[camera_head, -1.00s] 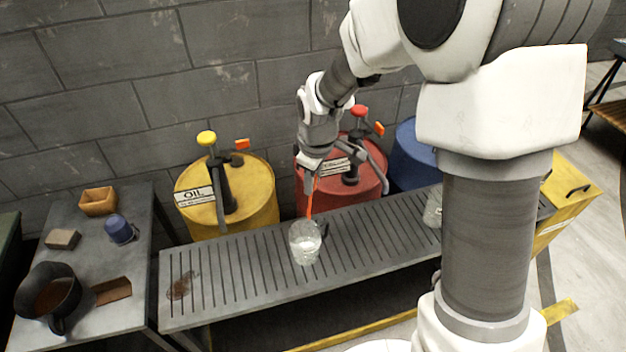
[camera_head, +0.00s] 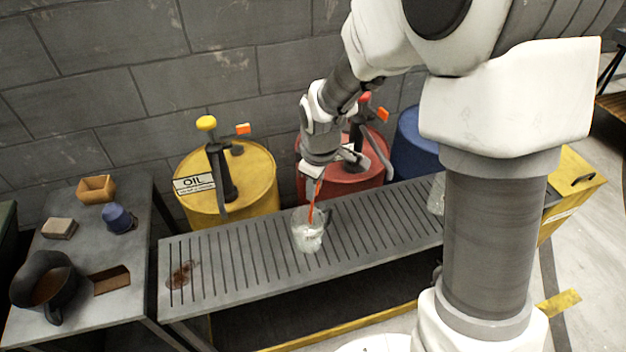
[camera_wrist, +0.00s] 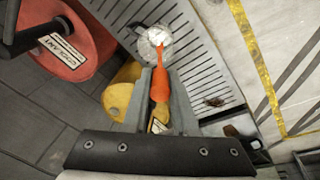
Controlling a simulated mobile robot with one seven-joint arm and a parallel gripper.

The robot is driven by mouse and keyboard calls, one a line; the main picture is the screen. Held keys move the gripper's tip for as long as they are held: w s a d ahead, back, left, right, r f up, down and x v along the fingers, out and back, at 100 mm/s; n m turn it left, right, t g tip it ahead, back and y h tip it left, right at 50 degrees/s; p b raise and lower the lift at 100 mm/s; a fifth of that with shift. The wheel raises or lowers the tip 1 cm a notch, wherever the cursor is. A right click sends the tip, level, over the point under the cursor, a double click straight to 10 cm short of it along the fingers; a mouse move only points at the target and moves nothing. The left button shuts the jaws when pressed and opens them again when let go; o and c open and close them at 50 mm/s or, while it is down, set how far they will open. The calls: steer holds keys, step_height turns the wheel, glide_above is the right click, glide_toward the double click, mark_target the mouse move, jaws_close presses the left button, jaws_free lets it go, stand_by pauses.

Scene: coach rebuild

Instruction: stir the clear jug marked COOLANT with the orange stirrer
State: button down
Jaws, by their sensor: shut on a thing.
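My gripper (camera_head: 312,172) is shut on the orange stirrer (camera_head: 312,205) and points down above a clear jug (camera_head: 308,240) on the slatted bench. The stirrer's lower end shows within the jug's mouth in the head view. In the wrist view the orange stirrer (camera_wrist: 160,84) lies between my gripper's fingers (camera_wrist: 160,88) and reaches the clear jug (camera_wrist: 150,50), which holds something pale. No marking on this jug can be read. A second clear vessel (camera_head: 436,195) stands farther right on the bench, partly hidden by my arm.
Behind the slatted bench (camera_head: 230,270) stand a yellow OIL drum (camera_head: 255,190), a red drum (camera_head: 345,190) labelled COOLANT in the wrist view (camera_wrist: 62,50), and a blue drum (camera_head: 412,160). A side table at left holds a dark pot (camera_head: 40,290), a blue cup (camera_head: 118,219) and small blocks. A brown stain (camera_head: 182,275) marks the bench.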

mark_target(311, 216)
steer(key=shift+w+a+f+b, duration=0.1)
steer(key=shift+w+f+b, duration=0.3)
steer(key=shift+f+b, duration=1.5)
steer(key=shift+w+a+f+b, duration=0.1)
steer(key=shift+w+f+b, duration=0.25)
steer(key=shift+f+b, duration=1.55)
steer(key=shift+w+a+f+b, duration=0.1)
steer(key=shift+w+f+b, duration=0.3)
steer(key=shift+f+b, duration=1.5)
steer(key=shift+f+p, duration=0.8)
steer(key=shift+p, duration=0.05)
